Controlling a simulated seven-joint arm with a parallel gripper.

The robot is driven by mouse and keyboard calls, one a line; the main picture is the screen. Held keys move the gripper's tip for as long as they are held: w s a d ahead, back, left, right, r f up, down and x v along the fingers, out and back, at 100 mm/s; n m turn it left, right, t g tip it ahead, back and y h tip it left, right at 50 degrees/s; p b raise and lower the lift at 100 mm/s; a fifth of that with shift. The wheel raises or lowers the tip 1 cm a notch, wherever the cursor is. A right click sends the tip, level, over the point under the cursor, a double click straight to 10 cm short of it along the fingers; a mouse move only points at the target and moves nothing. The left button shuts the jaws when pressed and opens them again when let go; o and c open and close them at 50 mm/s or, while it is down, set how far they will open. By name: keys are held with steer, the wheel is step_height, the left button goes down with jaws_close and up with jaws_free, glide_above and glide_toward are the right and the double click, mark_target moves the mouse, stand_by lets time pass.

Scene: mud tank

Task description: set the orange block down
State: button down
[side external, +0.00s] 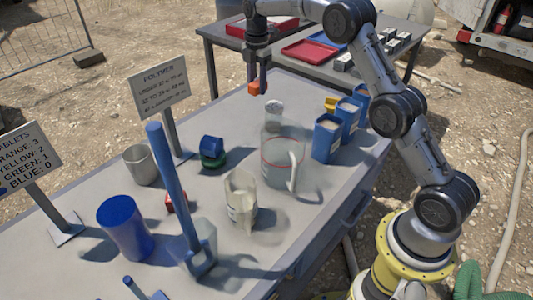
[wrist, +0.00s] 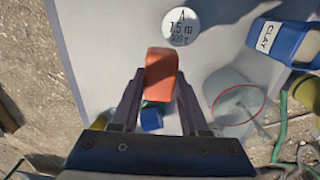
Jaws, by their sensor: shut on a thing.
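My gripper (side external: 258,84) is shut on the orange block (side external: 254,88) and holds it above the far part of the grey table (side external: 235,115). In the wrist view the orange block (wrist: 161,72) sits between the fingers of my gripper (wrist: 158,82). A blue block (side external: 211,145) rests on a green one (side external: 212,162) on the table. They also show beyond the fingers in the wrist view, blue (wrist: 151,120) in front and green mostly hidden. A red block (side external: 176,201) stands nearer the front. One sign lists tablets by colour (side external: 22,155); another reads polymer (side external: 160,86).
Blue bins (side external: 327,138), a clear pitcher with a red ring (side external: 283,165) and a clear beaker (side external: 241,197) stand on the right. A grey cup (side external: 141,165), a blue cylinder (side external: 125,227) and a tall blue paddle (side external: 172,180) stand left and front. The far table end is fairly clear.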

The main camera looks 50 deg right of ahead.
steer(key=d, duration=0.1)
steer(key=d+f, duration=0.1)
steer(key=d, duration=0.1)
steer(key=shift+d+n, duration=0.3)
steer(key=s+a+r+m, duration=0.1)
steer(key=a+r+m, duration=0.1)
steer(key=a+m, duration=0.5)
steer(key=s+a+r+m, duration=0.1)
steer(key=s+a+m, duration=0.1)
steer(key=a+m, duration=0.6)
steer(key=shift+s+a+r+m, duration=0.3)
steer(key=shift+r+m, duration=0.05)
steer(key=shift+m, duration=1.35)
steer(key=shift+n, duration=0.3)
